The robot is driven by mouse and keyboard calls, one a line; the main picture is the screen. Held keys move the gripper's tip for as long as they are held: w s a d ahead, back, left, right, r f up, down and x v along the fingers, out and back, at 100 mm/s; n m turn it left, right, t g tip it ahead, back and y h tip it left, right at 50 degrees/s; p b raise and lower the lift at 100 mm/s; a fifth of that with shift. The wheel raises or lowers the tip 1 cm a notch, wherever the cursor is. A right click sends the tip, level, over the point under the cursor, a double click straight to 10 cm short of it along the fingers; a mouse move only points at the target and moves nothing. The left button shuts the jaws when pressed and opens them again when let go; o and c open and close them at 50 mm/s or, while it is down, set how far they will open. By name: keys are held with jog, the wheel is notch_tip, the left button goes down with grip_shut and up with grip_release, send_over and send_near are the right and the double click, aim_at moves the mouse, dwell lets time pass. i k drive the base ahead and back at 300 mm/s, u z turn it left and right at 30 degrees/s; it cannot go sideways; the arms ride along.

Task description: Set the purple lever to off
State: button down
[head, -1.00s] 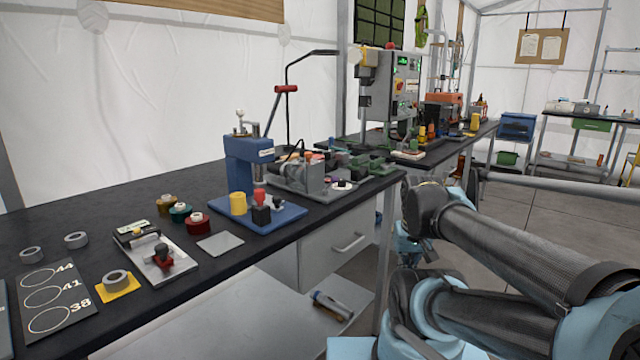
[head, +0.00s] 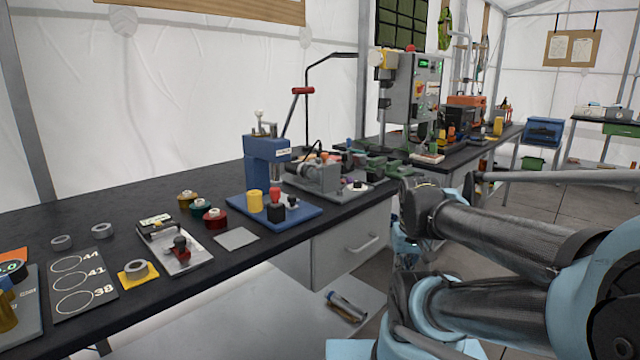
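A small purple part (head: 357,184), which may be the purple lever, shows on a pale round plate (head: 352,189) beside a grey machine (head: 318,176) on the near black bench. It is too small for me to tell which way it is set. My arm fills the right side of the head view, folded in front of the bench's right end. My gripper is not in view, so I cannot see whether it is open or shut.
The black bench (head: 130,206) holds a blue press (head: 266,170), several coloured spools, a metal plate with a red-knobbed tool (head: 178,248) and a numbered board (head: 75,285). A drill machine (head: 418,90) stands farther back.

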aim_at(349, 180)
jog(key=u, duration=2.35)
jog(key=k, duration=1.45)
jog(key=z, duration=1.3)
jog(key=i, duration=1.05)
jog(key=u, duration=0.05)
